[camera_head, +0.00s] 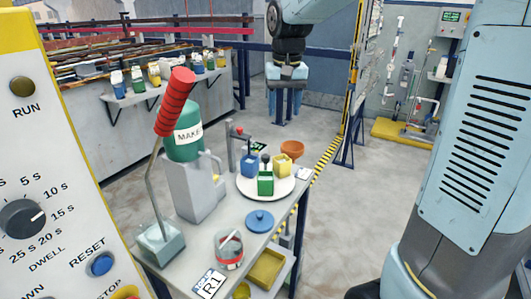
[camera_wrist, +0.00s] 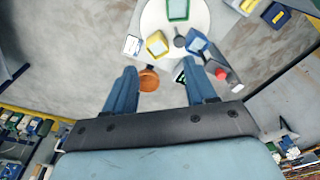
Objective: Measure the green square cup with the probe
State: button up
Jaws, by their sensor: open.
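The green square cup (camera_head: 265,185) stands on a round white plate (camera_head: 244,187) on the grey table. In the wrist view the cup (camera_wrist: 179,9) is at the top edge, partly cut off. A blue square cup (camera_head: 249,168) and a yellow square cup (camera_head: 283,167) stand behind it on the plate. A dark, round-headed piece (camera_head: 265,158), which may be the probe, is between these two; it also shows in the wrist view (camera_wrist: 179,41). My gripper (camera_head: 288,117) is open and empty, above and beyond the table's far end, apart from everything.
An orange bowl (camera_head: 292,148) stands behind the plate. A grey stand with a red knob (camera_head: 239,131) and a small green-screened device (camera_head: 257,146) are nearby. A blue lid (camera_head: 260,220), a glass jar (camera_head: 229,249) and a red-handled lever (camera_head: 175,100) occupy the front.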

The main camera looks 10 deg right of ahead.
jog(key=g, duration=0.1)
send_over(265, 156)
notch_tip(265, 156, down, 4)
jog(key=r, duration=0.1)
notch_tip(265, 156, down, 14)
jog(key=shift+w+d+f, duration=0.1)
jog(key=shift+f, duration=0.05)
jog(key=shift+c, duration=0.4)
grip_shut()
dwell(0.5)
